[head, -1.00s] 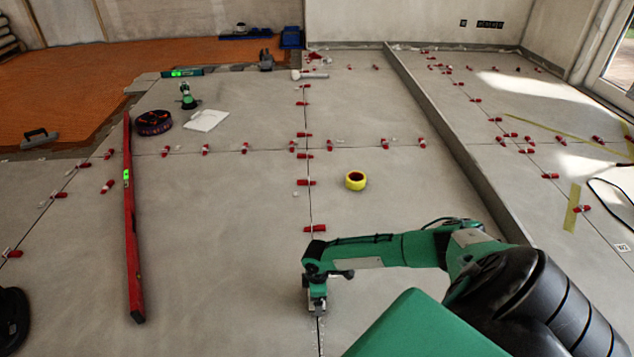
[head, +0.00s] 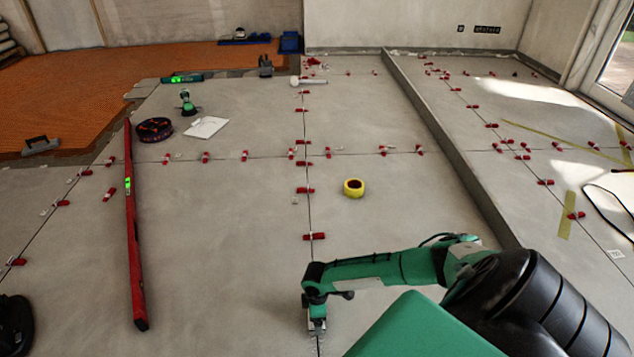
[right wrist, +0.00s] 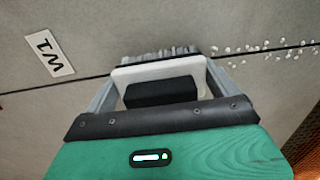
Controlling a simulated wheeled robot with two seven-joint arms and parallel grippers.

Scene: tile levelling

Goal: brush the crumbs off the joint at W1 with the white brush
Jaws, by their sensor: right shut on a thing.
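The white brush (right wrist: 160,72) is between the fingers of my right gripper (right wrist: 158,82), which is shut on it. Its grey bristles point to the far side and are over or at the dark joint (right wrist: 90,84); contact is hard to tell. The W1 label (right wrist: 50,53) lies on the tile left of the brush. White crumbs (right wrist: 265,50) are scattered along the joint to the right of the bristles. In the head view my right gripper (head: 317,325) is low over the centre joint, and the brush is mostly hidden there. My left gripper is not in view.
A yellow tape roll (head: 354,188) and red clips (head: 314,237) are beyond my right gripper. A long red level (head: 134,240) lies to the left. A raised edge (head: 450,150) runs along the right.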

